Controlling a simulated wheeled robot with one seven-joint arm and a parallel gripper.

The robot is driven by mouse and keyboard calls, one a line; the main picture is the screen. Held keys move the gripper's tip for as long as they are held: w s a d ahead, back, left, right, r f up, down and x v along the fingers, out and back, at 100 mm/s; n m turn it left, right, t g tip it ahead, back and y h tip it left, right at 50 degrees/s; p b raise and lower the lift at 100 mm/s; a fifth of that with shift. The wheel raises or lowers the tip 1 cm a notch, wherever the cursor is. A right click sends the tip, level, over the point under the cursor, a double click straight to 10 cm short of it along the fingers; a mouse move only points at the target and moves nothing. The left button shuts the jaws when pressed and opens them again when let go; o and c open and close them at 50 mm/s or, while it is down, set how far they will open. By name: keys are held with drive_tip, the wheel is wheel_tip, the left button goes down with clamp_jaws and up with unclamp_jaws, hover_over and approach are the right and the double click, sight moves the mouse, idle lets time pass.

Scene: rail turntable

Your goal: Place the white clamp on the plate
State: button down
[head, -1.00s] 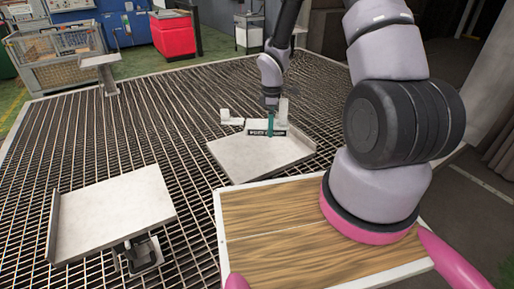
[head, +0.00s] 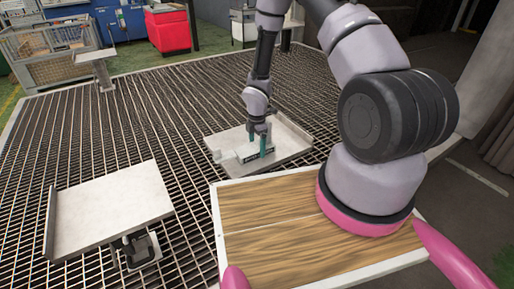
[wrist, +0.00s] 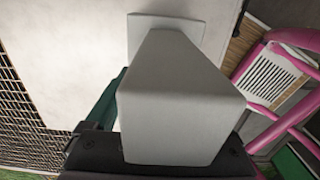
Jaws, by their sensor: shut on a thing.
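The white clamp (head: 241,157) with a dark label is at the left part of the pale plate (head: 292,142) beyond the wooden top in the head view. My gripper (head: 258,147), with teal fingers, points down and is shut on the clamp. I cannot tell whether the clamp touches the plate or hangs just above it. In the wrist view the clamp (wrist: 180,100) fills the middle, close to the camera, and hides much behind it. The plate (wrist: 75,50) shows behind it, and one teal finger (wrist: 106,105) shows at its left.
Another pale plate (head: 110,205) on a support stands at the left, and a smaller one (head: 95,55) farther back. The wooden top (head: 275,215) with a white rim is in front. Dark grating (head: 150,120) lies around them. A wire crate (head: 50,50) and red box (head: 167,30) stand behind.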

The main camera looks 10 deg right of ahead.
drive_tip(key=shift+f, duration=0.25)
unclamp_jaws()
drive_tip(key=shift+f, duration=0.1)
wheel_tip(320, 180, up, 12)
drive_tip(key=shift+r, duration=0.2)
wheel_tip(320, 180, up, 12)
drive_tip(key=m+t, duration=0.1)
drive_tip(key=m, duration=0.4)
hover_over(257, 146)
drive_tip(key=d, duration=0.4)
drive_tip(key=s+d+r+m+t+h, duration=0.1)
drive_tip(key=s+r+m, duration=0.1)
drive_tip(key=r+m, duration=0.35)
drive_tip(key=s+d+r+m+t, duration=0.1)
drive_tip(key=s+r+m, duration=0.1)
drive_tip(key=r, duration=0.7)
drive_tip(key=s+r+m+t+y, duration=0.3)
drive_tip(key=s+r+m+t, duration=0.1)
drive_tip(key=s+r+m, duration=0.9)
drive_tip(key=s+r, duration=0.3)
drive_tip(key=s, duration=0.2)
drive_tip(key=shift+s+a+r, duration=0.15)
drive_tip(key=shift+r, duration=0.05)
